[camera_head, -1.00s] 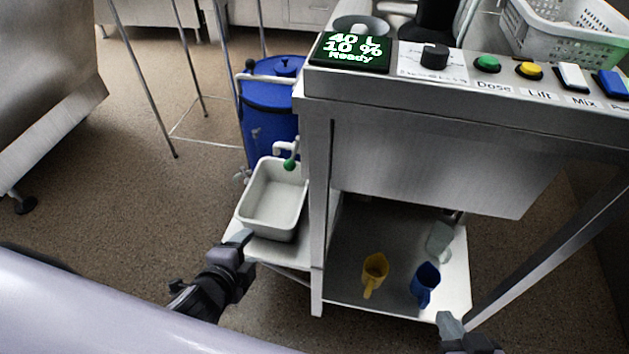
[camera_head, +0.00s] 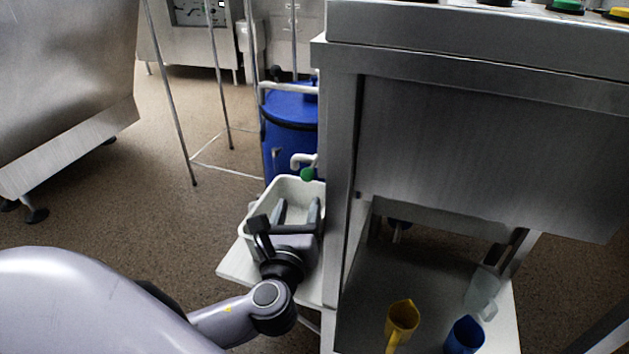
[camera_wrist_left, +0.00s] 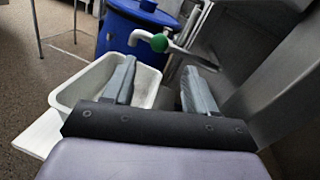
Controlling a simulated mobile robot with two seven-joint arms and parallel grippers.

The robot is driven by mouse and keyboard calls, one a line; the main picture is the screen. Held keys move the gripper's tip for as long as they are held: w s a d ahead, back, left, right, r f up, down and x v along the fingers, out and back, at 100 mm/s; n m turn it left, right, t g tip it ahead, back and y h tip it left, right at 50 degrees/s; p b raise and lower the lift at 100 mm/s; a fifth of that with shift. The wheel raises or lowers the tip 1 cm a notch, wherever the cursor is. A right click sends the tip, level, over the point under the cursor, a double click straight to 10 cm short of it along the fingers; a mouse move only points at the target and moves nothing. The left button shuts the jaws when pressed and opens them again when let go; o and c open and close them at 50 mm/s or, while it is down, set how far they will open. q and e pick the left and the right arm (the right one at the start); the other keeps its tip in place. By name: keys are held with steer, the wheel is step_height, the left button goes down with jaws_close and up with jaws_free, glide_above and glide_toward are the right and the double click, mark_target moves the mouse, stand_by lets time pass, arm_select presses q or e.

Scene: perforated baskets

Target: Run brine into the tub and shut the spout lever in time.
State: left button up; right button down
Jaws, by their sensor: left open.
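The white tub (camera_head: 257,202) stands on a low white shelf beside the steel machine; it also shows in the left wrist view (camera_wrist_left: 75,92). A white spout (camera_head: 298,158) with a green lever knob (camera_head: 308,174) sits just above the tub's far edge. In the left wrist view the green knob (camera_wrist_left: 158,43) lies ahead of the fingers, between and beyond them. My left gripper (camera_head: 297,212) is open and empty, over the tub and short of the knob. It hides part of the tub, whose contents I cannot make out. My right gripper is out of view.
A blue barrel (camera_head: 289,130) stands behind the spout. The steel machine (camera_head: 480,130) walls off the right side. A yellow jug (camera_head: 402,318), a blue jug (camera_head: 465,335) and a clear jug (camera_head: 482,290) stand on its lower shelf. Open floor lies to the left.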

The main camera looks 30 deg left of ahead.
mark_target(306, 180)
arm_select(q)
steer(key=b+x, duration=0.2)
steer(key=x, duration=0.8)
steer(key=shift+f, duration=0.1)
steer(key=shift+w+a+b, duration=0.3)
steer(key=shift+w+b, duration=0.05)
steer(key=shift+w, duration=0.25)
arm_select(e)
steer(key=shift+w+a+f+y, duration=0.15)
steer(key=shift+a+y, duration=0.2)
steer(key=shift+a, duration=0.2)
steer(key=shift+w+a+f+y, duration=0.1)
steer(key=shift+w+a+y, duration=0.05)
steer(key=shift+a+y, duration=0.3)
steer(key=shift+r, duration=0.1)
arm_select(q)
jaws_close()
